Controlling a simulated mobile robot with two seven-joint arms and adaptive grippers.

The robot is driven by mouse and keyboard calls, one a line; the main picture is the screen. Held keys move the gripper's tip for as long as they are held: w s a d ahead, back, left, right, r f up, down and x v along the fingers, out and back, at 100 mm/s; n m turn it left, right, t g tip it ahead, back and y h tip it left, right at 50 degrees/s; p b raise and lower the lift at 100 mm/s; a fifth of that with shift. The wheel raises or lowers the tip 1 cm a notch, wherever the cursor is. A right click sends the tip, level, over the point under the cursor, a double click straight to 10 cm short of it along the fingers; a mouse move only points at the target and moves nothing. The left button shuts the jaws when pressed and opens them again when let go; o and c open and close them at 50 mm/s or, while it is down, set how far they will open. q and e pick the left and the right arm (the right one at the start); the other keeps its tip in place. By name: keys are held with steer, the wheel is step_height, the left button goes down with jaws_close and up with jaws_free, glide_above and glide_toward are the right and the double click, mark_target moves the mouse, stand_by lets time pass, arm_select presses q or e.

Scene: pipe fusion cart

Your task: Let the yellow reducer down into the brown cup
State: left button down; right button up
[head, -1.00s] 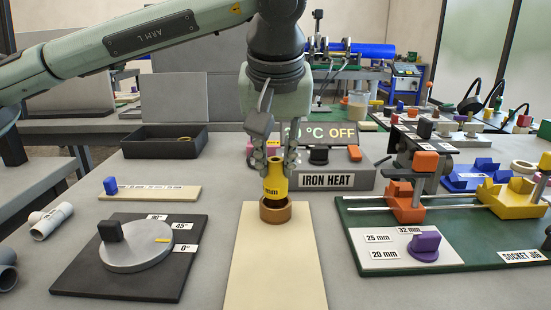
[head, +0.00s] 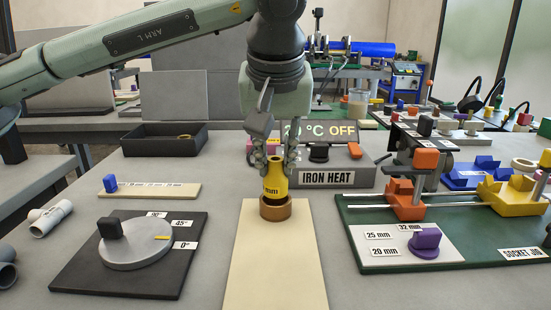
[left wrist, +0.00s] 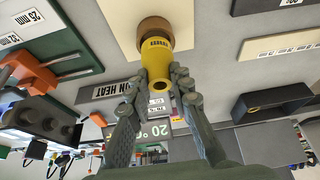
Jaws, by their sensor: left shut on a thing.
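The yellow reducer (head: 274,183) stands upright over the brown cup (head: 275,210). My left gripper (head: 275,162) is shut on the reducer's narrower upper part. In the head view the reducer's wide lower end meets the cup's mouth; how deep it sits cannot be told. The left wrist view also shows the reducer (left wrist: 156,58), with its wide end at the brown cup (left wrist: 155,31) and my left gripper's fingers (left wrist: 160,82) on either side of its narrow end. The cup stands on a cream board. My right gripper is not in view.
The cream board (head: 275,265) is otherwise clear. The grey iron heat box (head: 350,178) stands close behind the cup. The green socket jig (head: 430,256) is to the right, and a black plate with a grey dial (head: 140,251) to the left. A black tray (head: 160,146) lies behind left.

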mark_target(276, 178)
arm_select(q)
steer(key=shift+f+b, duration=1.4)
steer(key=shift+f, duration=0.5)
steer(key=c, duration=1.3)
jaws_free()
